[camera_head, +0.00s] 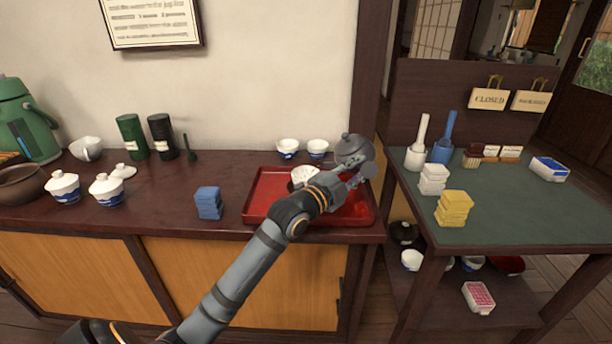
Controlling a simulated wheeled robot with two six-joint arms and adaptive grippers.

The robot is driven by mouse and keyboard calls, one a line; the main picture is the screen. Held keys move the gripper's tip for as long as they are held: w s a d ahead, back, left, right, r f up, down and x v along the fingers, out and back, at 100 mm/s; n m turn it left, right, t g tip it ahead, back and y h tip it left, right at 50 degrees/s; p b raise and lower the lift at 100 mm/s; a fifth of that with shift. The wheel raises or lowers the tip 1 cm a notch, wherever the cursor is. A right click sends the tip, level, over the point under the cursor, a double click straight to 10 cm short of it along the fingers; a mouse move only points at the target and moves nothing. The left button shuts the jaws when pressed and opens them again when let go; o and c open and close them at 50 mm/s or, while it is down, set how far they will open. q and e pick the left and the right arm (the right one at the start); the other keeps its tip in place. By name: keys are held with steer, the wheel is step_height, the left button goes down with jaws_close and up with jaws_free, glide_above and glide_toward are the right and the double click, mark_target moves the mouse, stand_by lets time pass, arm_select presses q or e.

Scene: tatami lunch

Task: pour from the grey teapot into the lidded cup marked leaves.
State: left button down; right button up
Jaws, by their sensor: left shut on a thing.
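My left gripper (352,176) is shut on the grey teapot (353,147), at the right back part of the red tray (262,190). The teapot looks close to upright; my gripper hides its lower part, and I cannot tell whether it touches the tray. A white cup (303,174) with dark marks stands in the tray, partly behind my arm. Two white lidded cups with blue marks stand at the far left, one (63,187) left of the other (107,190). Their marks are too small to read as leaves. My right gripper is not in view.
Two small white cups (288,148) (318,148) stand behind the tray. A blue stack (209,202) sits left of it. A loose-looking white lid (124,170), canisters (131,136) and a green flask (24,120) are further left. A green-topped table (530,205) stands right, beyond a gap.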

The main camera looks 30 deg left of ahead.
arm_select(q)
steer(key=shift+s+a+r, duration=0.3)
steer(key=shift+r, duration=0.1)
steer(key=shift+s+a+r, duration=0.1)
steer(key=shift+s+r, duration=0.05)
steer(key=shift+r, duration=0.05)
steer(key=shift+w+r+n+t, duration=0.3)
steer(key=shift+n+t, duration=0.1)
steer(key=shift+t, duration=0.1)
stand_by(0.4)
steer(key=shift+r+t, duration=0.3)
steer(key=shift+r, duration=0.1)
stand_by(0.8)
steer(key=shift+s+a+r+n+t, duration=0.2)
steer(key=shift+n+t, duration=0.1)
steer(key=shift+n, duration=0.1)
stand_by(1.1)
steer(key=shift+w+p, duration=0.1)
steer(key=shift+p, duration=0.2)
